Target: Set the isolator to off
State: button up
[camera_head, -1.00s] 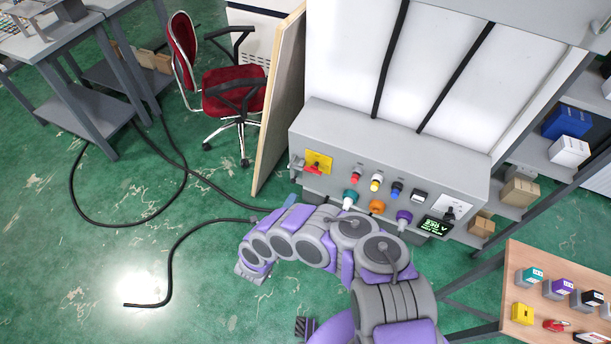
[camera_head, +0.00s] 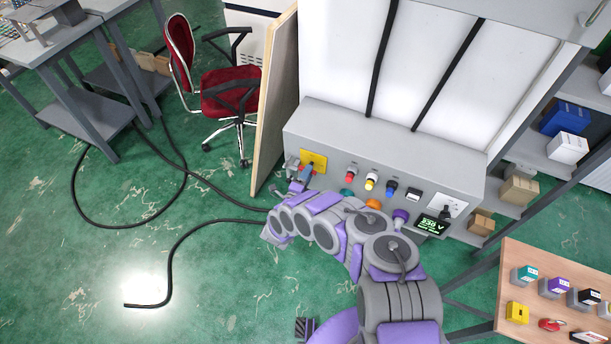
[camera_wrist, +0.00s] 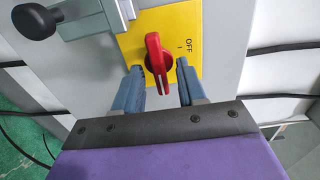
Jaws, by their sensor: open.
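The isolator is a red rotary handle (camera_wrist: 157,62) on a yellow plate (camera_wrist: 188,28) at the left end of the grey machine panel. The plate bears the word OFF at its right and a short mark beside it. In the wrist view the handle stands nearly along the picture's vertical, slightly tilted. My gripper (camera_wrist: 159,75) is open, with one blue-grey finger on each side of the handle's lower part and visible gaps between. In the head view the yellow plate (camera_head: 318,158) shows, but my gripper (camera_head: 302,178) covers most of the handle.
A black knob (camera_wrist: 35,20) on a metal bracket sits beside the plate. Coloured buttons (camera_head: 371,180) and a lit display (camera_head: 432,225) lie along the panel to the right. A wooden board (camera_head: 275,100) stands at its left. A table (camera_head: 512,275) with small parts is at right.

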jog(key=shift+s+a+f, duration=0.1)
jog(key=shift+a+f, duration=0.05)
jog(key=shift+a, duration=0.55)
jog(key=c, duration=0.5)
jog(key=shift+c, duration=1)
jog(key=shift+d, duration=0.45)
grip_shut()
